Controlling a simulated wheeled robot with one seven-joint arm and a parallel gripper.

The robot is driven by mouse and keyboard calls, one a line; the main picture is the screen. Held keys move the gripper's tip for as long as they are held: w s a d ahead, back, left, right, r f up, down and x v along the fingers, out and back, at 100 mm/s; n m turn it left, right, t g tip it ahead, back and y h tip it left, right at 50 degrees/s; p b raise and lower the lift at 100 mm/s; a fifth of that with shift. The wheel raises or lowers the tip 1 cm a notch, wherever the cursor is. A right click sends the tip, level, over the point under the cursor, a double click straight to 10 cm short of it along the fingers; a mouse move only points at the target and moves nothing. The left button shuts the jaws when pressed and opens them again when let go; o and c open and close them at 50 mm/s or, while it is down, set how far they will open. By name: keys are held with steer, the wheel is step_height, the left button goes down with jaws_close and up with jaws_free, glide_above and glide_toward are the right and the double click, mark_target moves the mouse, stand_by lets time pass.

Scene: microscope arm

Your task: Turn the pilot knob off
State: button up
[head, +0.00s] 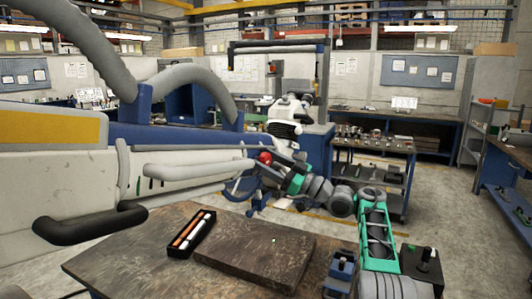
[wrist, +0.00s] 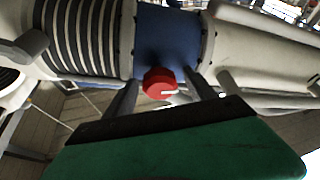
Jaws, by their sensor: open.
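The pilot knob is a red, many-sided knob (wrist: 158,84) with a white pointer mark lying roughly level, toward its right side. It sits on the blue section of the microscope arm. In the head view the red knob (head: 265,157) shows just past the end of my arm. My gripper (wrist: 164,79) is open, with one dark finger on each side of the knob in the wrist view. A gap shows between each finger and the knob. I cannot tell how far the fingertips reach along it.
The large microscope arm (head: 60,165) with grey pipes fills the left. Floor is clear at right.

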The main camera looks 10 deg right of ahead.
steer(key=shift+f, duration=0.1)
steer(key=c, duration=1.4)
